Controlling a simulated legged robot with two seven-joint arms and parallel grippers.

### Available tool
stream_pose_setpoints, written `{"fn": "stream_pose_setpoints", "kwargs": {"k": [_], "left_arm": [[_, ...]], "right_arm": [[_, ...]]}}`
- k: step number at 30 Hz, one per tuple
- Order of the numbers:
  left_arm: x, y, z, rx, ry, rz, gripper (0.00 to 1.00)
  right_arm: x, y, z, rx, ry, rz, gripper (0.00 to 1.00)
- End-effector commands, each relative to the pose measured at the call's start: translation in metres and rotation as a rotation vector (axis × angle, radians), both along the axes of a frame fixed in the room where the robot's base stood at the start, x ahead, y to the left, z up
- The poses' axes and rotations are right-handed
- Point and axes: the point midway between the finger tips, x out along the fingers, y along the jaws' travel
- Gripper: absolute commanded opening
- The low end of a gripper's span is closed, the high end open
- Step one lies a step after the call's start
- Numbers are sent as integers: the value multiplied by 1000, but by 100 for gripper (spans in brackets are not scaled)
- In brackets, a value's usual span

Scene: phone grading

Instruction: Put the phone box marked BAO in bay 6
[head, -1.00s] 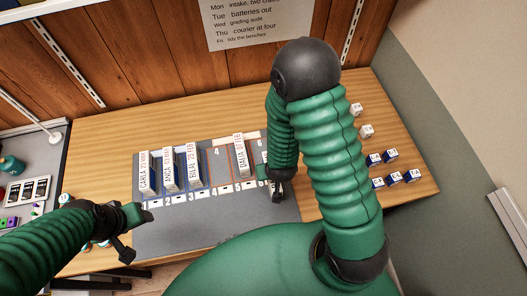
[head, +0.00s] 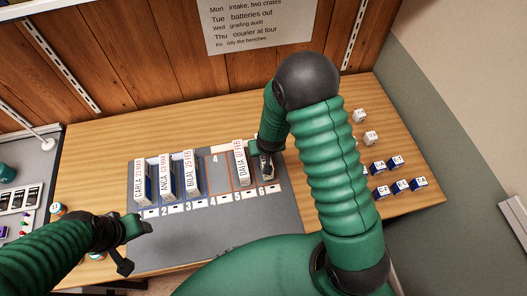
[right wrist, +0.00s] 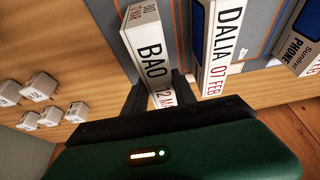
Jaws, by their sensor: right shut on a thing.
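The BAO phone box (right wrist: 149,45) is a white box with black and red lettering. In the right wrist view it lies between the fingers of my right gripper (right wrist: 160,93), which is shut on it. The DALIA box (right wrist: 222,45) stands beside it with a narrow gap between them. In the head view my right gripper (head: 265,172) is at the right end of the row, at bay 6 (head: 268,190), and mostly hides the BAO box. I cannot tell whether the box rests on the mat. My left gripper (head: 135,245) is open and empty near the mat's front left corner.
The grey mat (head: 235,235) also holds the CARLA (head: 139,182), ANCA (head: 165,178) and BILAL (head: 192,175) boxes in bays 1 to 3. Bay 4 (head: 215,180) is empty. Several small white and blue blocks (head: 396,162) lie on the wood to the right.

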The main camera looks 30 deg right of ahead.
Motion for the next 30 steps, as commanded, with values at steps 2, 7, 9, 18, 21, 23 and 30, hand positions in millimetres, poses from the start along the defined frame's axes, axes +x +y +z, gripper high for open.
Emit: {"fn": "stream_pose_setpoints", "kwargs": {"k": [2, 7, 9, 18, 21, 23, 30], "left_arm": [[0, 0, 2, 0, 0, 0, 54], [0, 0, 1, 0, 0, 0, 54], [0, 0, 1, 0, 0, 0, 54], [0, 0, 0, 0, 0, 0, 54], [0, 0, 0, 0, 0, 0, 54], [0, 0, 0, 0, 0, 0, 54], [0, 0, 2, 0, 0, 0, 54]], "right_arm": [[0, 0, -13, 1, 2, -1, 0], [1, 0, -19, 0, -1, -1, 0], [1, 0, -19, 0, -1, -1, 0], [0, 0, -20, 0, -1, -1, 54], [0, 0, -20, 0, -1, -1, 54], [0, 0, -20, 0, 0, -1, 54], [-5, 2, -2, -1, -4, 1, 54]]}}
